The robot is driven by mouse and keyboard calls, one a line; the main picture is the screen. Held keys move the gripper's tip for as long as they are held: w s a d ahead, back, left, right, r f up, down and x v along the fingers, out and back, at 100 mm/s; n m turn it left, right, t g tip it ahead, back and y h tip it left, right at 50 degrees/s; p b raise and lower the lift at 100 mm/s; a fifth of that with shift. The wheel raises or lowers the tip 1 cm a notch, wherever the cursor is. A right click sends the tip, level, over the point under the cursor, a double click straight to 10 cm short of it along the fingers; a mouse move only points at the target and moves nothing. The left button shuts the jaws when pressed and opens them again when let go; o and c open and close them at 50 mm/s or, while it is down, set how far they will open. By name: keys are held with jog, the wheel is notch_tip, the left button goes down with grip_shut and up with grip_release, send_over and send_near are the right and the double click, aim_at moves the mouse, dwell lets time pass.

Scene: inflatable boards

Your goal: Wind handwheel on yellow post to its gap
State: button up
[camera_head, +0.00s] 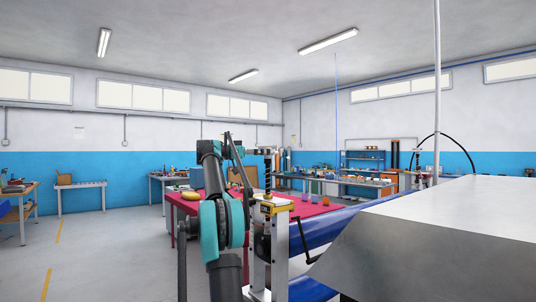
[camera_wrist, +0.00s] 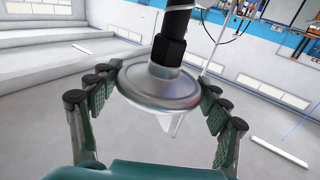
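The yellow-topped post (camera_head: 275,206) stands in front of me in the head view, with a dark threaded spindle (camera_head: 268,178) rising from it. The handwheel is a round silver disc (camera_wrist: 158,92) in the wrist view, with a dark spindle (camera_wrist: 174,30) on its far side. In the head view my gripper (camera_head: 262,151) is at the spindle's top. The gap is not clearly visible.
A red-topped table (camera_head: 315,211) with small objects stands behind the post. A blue inflatable (camera_head: 325,228) and a large grey metal block (camera_head: 440,235) fill the right side. A crank handle (camera_head: 303,243) sticks out beside the post. The floor at left is open (camera_head: 115,250).

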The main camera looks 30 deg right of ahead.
jog(key=o, duration=0.3)
jog(key=shift+a, duration=0.15)
jog(key=v, duration=1.1)
jog(key=shift+w+a, duration=0.2)
jog(key=shift+a, duration=0.15)
jog(key=shift+f, duration=0.15)
